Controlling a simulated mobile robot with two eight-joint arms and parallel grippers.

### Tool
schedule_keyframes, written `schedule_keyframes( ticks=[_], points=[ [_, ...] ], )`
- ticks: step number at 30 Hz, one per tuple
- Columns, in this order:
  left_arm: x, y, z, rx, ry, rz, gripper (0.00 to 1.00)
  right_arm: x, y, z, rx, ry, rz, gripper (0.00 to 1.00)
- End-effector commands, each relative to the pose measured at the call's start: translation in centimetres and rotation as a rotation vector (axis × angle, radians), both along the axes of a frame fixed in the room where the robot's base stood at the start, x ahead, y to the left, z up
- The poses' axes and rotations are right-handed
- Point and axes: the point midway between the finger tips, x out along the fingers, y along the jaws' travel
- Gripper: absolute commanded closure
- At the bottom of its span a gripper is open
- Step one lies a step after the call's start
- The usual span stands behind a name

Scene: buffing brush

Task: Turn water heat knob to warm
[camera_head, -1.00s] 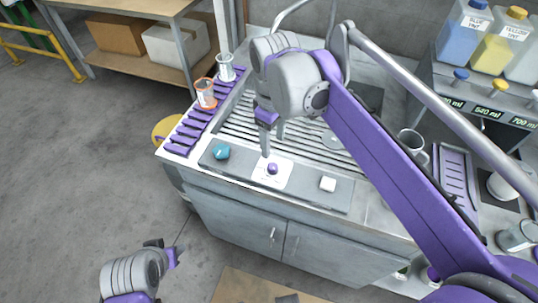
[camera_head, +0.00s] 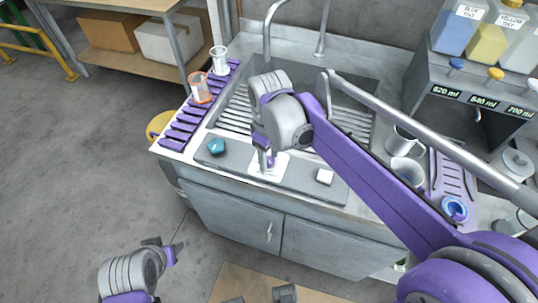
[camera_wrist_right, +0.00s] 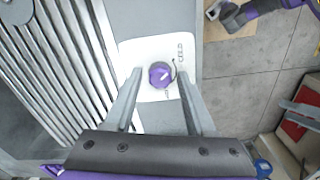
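The water heat knob (camera_wrist_right: 160,75) is a small purple dial with a white pointer mark, set on a white plate (camera_wrist_right: 150,54). In the right wrist view, the plate reads "COLD" near the knob, beside a dark curved line; other lettering is too small to read. My right gripper (camera_wrist_right: 158,74) is open, its fingers on either side of the knob; contact cannot be told. In the head view the right gripper (camera_head: 267,163) is over the plate and partly hides the knob (camera_head: 270,160). My left gripper (camera_head: 173,254) hangs at lower left, away from the counter, nothing visible in it.
A teal knob (camera_head: 217,147) sits left of the plate and a white square button (camera_head: 324,177) right of it, on the grey front panel. The ribbed sink basin (camera_head: 230,121) lies behind. Cups (camera_head: 405,170) stand at right, and an orange-rimmed beaker (camera_head: 201,89) at left.

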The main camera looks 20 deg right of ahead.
Motion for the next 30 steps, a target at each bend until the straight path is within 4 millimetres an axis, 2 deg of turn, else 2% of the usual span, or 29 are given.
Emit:
schedule_keyframes(
  ticks=[1,6,9,20,30],
  points=[
    [0.0,0.0,0.0,0.0,0.0,0.0,0.5,-0.01,0.01,0.01,0.0,0.0,0.0,0.56],
    [0.0,0.0,0.0,0.0,0.0,0.0,0.5,-0.01,0.01,0.02,0.0,0.0,0.0,0.86],
    [0.0,0.0,0.0,0.0,0.0,0.0,0.5,-0.01,0.01,0.02,0.0,0.0,0.0,1.0],
    [0.01,0.0,0.06,0.0,0.0,0.0,0.5,0.0,0.0,0.05,0.0,0.0,-0.027,1.0],
    [0.1,0.0,0.47,0.0,-0.002,0.0,0.5,0.01,0.01,0.08,0.0,0.0,-0.226,1.0]
  ],
)
